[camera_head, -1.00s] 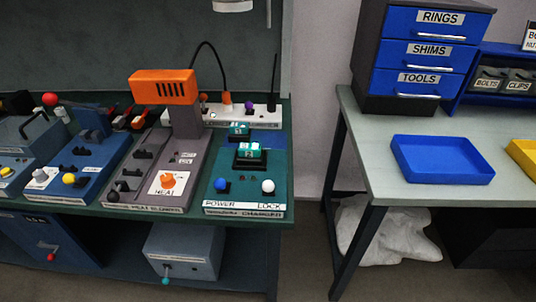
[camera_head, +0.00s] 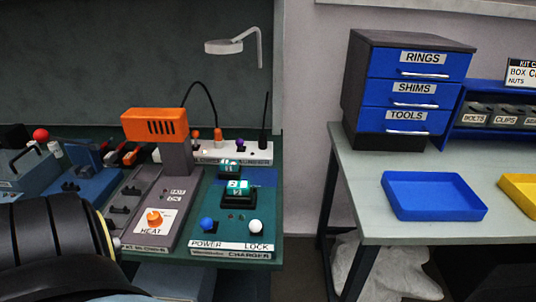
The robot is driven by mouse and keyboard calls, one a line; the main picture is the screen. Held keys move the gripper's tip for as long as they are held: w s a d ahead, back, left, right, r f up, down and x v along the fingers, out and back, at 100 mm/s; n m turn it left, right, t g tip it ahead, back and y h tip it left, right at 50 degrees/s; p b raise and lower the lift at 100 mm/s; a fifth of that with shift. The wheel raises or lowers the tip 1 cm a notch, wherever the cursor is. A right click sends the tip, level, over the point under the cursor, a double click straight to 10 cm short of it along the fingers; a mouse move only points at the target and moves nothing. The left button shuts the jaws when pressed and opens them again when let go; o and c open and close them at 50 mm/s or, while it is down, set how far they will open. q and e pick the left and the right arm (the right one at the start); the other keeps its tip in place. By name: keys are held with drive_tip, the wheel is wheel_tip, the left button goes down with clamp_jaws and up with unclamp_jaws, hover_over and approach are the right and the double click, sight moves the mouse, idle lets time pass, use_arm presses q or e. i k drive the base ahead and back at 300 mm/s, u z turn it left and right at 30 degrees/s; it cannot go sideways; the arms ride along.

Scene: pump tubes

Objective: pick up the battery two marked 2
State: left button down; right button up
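Two small teal batteries with white labels sit in black holders on the green charger panel (camera_head: 232,227). The front battery (camera_head: 238,187) is the nearer and larger one, and the back battery (camera_head: 229,166) stands behind it. Their numbers are too small to read surely, so I cannot tell which is marked 2. A black ribbed part of my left arm comes in at the lower left, in front of the bench. No gripper fingers show, and my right arm is out of view.
An orange heater head (camera_head: 156,124) stands left of the charger, with a black cable arching behind it. A blue knob (camera_head: 206,224) and a white knob (camera_head: 255,227) are at the charger's front. A blue tray (camera_head: 433,197) lies on the right table, beyond a floor gap.

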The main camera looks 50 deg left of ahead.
sight(238, 192)
drive_tip(key=i, duration=0.55)
drive_tip(key=u, duration=2.55)
